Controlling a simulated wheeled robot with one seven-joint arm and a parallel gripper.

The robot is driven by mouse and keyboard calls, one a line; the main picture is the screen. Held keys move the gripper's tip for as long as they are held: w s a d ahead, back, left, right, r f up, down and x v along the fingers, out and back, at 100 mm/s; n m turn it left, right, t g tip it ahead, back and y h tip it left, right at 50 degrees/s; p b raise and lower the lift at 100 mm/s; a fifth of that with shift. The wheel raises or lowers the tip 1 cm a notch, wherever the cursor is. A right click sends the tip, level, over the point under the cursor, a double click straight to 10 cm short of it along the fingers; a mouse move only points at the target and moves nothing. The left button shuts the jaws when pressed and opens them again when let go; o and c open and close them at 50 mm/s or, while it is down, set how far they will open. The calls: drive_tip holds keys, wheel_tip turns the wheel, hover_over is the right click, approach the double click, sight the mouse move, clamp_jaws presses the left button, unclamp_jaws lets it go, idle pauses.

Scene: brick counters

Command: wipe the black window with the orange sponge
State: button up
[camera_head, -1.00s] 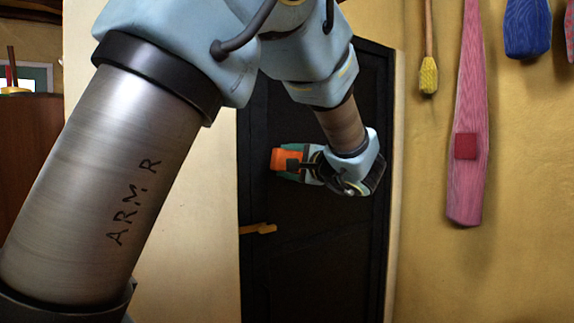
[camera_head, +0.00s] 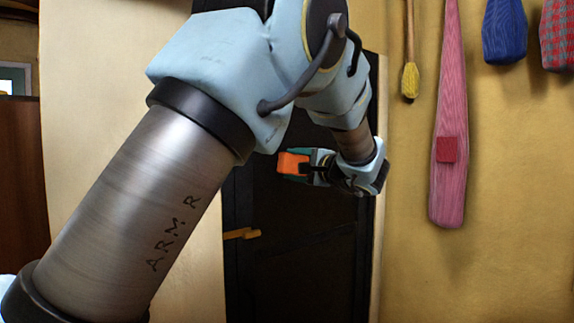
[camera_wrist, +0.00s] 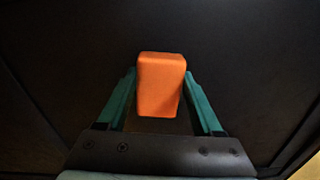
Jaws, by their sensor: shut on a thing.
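The orange sponge (camera_head: 293,163) is held at the end of my gripper (camera_head: 304,165) in the head view. In the wrist view the sponge (camera_wrist: 161,84) sits between the two green fingers (camera_wrist: 160,98) of my gripper, which is shut on it. A dark black panel (camera_head: 300,255), set like a door or window in the wall, lies behind the gripper. In the wrist view the dark surface (camera_wrist: 60,50) fills the background behind the sponge. I cannot tell whether the sponge touches it.
A yellow-brown handle (camera_head: 242,233) sticks out at the panel's left edge. On the yellow wall to the right hang a yellow-tipped brush (camera_head: 410,80), a long pink cloth-like item (camera_head: 450,130), a blue item (camera_head: 505,32) and a red checked item (camera_head: 558,35). A brown wooden piece (camera_head: 20,170) stands at left.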

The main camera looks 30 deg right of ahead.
drive_tip(key=d, duration=0.2)
drive_tip(key=w+d, duration=0.1)
drive_tip(key=shift+d, duration=0.35)
drive_tip(key=shift+s+f, duration=0.1)
drive_tip(key=shift+a, duration=0.1)
